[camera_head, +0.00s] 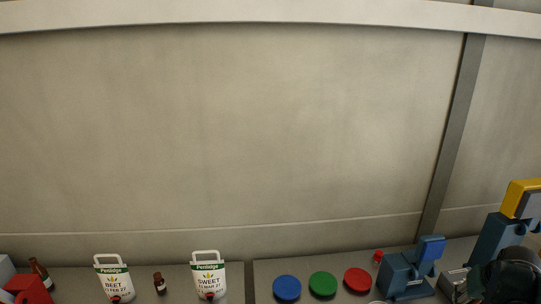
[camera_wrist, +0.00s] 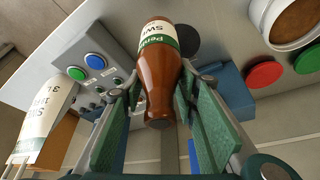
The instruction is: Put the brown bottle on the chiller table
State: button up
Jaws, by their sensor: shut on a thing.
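In the wrist view a brown bottle (camera_wrist: 160,88) with a white and green label lies between the green-padded fingers of my gripper (camera_wrist: 160,76). My gripper is shut on it. The bottle's narrow neck points toward the bottom of the picture and its label toward the top. The lettering is upside down in this view. The held bottle cannot be made out in the head view. Two other brown bottles show there, one at the far left (camera_head: 39,270) and a small one (camera_head: 159,283) between two white jugs. I cannot tell which surface is the chiller table.
The wrist view shows a button panel (camera_wrist: 92,75) and a white container (camera_wrist: 42,118) at left, and a pot (camera_wrist: 295,22) at upper right. White jugs (camera_head: 114,279) (camera_head: 209,276), colored discs (camera_head: 323,284) and a blue device (camera_head: 408,271) line the counters in the head view.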

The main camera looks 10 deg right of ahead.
jog(key=w+a+n+y+b, duration=0.1)
jog(key=w+a+n+b, duration=0.4)
jog(key=w+a, duration=1.7)
jog(key=w+a+m+b, duration=0.1)
jog(key=w+a, duration=0.7)
jog(key=a, duration=0.3)
jog(key=w+a+f+m+b, duration=0.1)
jog(key=w+a, duration=0.7)
jog(key=a, duration=0.3)
jog(key=shift+w+t, duration=0.2)
jog(key=shift+t, duration=0.1)
jog(key=shift+d+f, duration=0.1)
jog(key=s+d+r+m+p, duration=0.2)
jog(key=s+d, duration=0.4)
jog(key=d, duration=0.3)
jog(key=s+d+r+m+h+p, duration=0.1)
jog(key=s+d+r, duration=0.3)
jog(key=d, duration=0.6)
jog(key=s+d+r+m+g+p, duration=0.1)
jog(key=s+d+r+m+p, duration=0.1)
jog(key=s+d, duration=0.7)
jog(key=shift+d+r+m+h+p, duration=0.4)
jog(key=shift+d+r+p, duration=0.35)
jog(key=shift+p, duration=0.1)
jog(key=shift+w+f, duration=0.1)
jog(key=shift+f, duration=0.05)
notch_tip(320, 180, down, 14)
jog(key=shift+b, duration=0.4)
